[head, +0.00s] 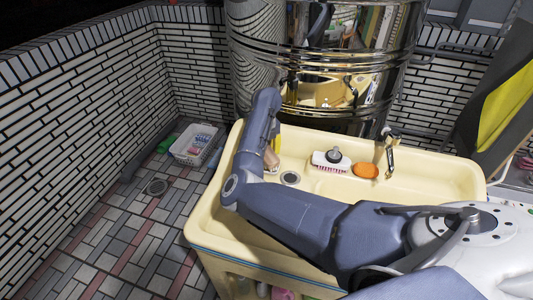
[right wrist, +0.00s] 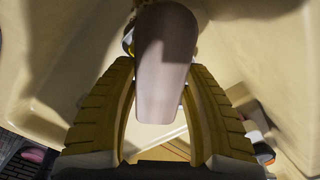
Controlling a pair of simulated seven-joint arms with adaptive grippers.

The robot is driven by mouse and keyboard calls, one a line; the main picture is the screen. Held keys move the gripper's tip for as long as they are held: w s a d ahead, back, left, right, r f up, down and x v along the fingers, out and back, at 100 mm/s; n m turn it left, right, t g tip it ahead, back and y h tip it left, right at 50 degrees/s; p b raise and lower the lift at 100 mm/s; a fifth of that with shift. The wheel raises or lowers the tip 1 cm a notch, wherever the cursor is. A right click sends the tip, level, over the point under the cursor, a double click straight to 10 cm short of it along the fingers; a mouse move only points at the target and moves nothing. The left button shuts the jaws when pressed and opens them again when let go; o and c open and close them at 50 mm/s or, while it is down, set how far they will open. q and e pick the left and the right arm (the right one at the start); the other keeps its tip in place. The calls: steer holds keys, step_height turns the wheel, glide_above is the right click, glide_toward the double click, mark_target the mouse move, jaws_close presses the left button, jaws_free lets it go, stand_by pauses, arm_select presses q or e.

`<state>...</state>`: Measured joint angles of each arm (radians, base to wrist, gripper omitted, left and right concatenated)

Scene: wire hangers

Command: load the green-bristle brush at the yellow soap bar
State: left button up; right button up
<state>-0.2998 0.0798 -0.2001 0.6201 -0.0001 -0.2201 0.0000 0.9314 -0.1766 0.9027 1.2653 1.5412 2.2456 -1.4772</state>
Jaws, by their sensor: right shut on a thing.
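My right gripper (head: 273,147) reaches down into the left part of the cream sink, mostly hidden behind my own arm. In the right wrist view its yellow ribbed fingers (right wrist: 160,72) are shut on a pale, rounded, handle-like thing (right wrist: 165,50). A bit of a pale brownish thing (head: 271,159) shows beside the gripper in the head view. I cannot see any bristles on it, so whether it is the green-bristle brush is not clear. I cannot make out a yellow soap bar; an orange soap bar (head: 366,170) lies in the sink's back right. My left gripper is out of view.
The sink (head: 440,178) has a drain (head: 290,178) and a metal tap (head: 390,150). A white basket (head: 195,145) and a green thing (head: 168,143) are on the tiled floor.

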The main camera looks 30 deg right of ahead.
steer(key=shift+r, duration=3.2)
steer(key=shift+f, duration=3.45)
steer(key=shift+r, duration=0.1)
